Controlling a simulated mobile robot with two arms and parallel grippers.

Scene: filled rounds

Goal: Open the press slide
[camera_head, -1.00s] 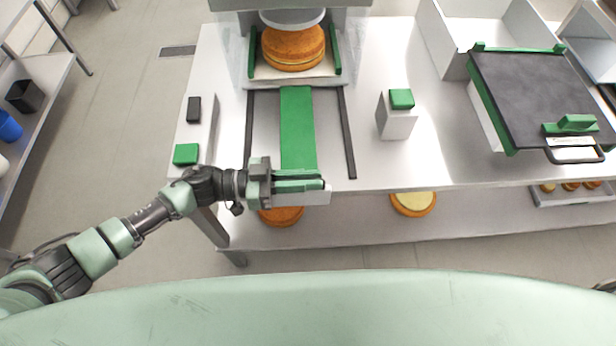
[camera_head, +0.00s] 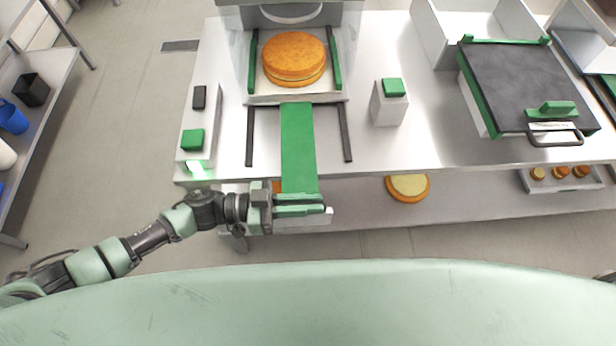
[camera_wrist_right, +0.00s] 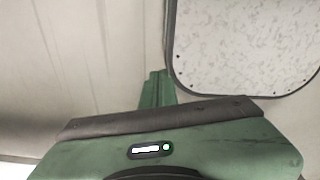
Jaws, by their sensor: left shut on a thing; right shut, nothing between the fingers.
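The press slide is a pale tray (camera_head: 262,98) with a long green strip (camera_head: 298,145) running toward me over the table's front edge. A round filled cake (camera_head: 294,58) sits on the tray, mostly out in front of the press head (camera_head: 290,12). My left gripper (camera_head: 300,205) is shut on the slide's handle (camera_head: 328,216) at the strip's near end. The gripper hides most of the handle. My right gripper (camera_wrist_right: 155,88) is shut and empty in the right wrist view, away from the slide.
A dark-lidded appliance (camera_head: 525,85) is farther right. A cake layer (camera_head: 408,187) lies on the lower shelf.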

